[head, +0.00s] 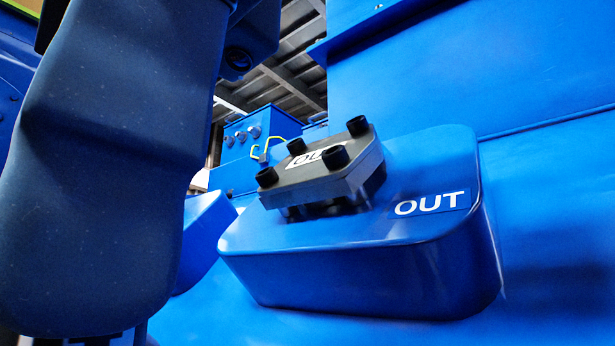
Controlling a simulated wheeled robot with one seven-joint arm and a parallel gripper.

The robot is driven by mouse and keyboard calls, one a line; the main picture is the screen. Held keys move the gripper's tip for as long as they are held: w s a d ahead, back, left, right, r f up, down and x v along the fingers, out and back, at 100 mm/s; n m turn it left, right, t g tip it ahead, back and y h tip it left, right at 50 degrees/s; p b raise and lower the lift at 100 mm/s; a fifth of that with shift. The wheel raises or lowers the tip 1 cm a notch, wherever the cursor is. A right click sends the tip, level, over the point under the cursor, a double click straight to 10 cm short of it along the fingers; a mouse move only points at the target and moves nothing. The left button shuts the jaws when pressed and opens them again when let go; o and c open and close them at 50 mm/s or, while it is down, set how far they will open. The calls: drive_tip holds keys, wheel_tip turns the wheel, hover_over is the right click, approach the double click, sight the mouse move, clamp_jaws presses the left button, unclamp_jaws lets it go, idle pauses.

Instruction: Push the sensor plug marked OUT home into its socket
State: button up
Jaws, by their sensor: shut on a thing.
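A dark grey flanged block (330,178) with black bolt heads and a white label reading OUT sits on top of a blue housing (360,280). A dark gap shows under the block's front edge. I cannot tell whether this block is the plug or part of its socket. The housing carries its own OUT label (432,203) to the right of the block. No separate plug and no socket opening can be made out.
A tall blue wall panel (470,70) rises behind the housing. A smaller blue box (250,140) with round fittings and a yellow-green wire loop (262,152) stands farther back. Another blue part (203,232) lies close left of the housing. Open space shows above the block.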

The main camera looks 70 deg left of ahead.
drive_tip(key=shift+f+b, duration=0.6)
drive_tip(key=shift+f, duration=0.9)
drive_tip(key=shift+p, duration=0.85)
idle(0.6)
drive_tip(key=shift+f+b, duration=0.75)
drive_tip(key=shift+f, duration=0.9)
drive_tip(key=o, duration=1.1)
drive_tip(key=shift+o, duration=0.2)
drive_tip(key=shift+r, duration=3.95)
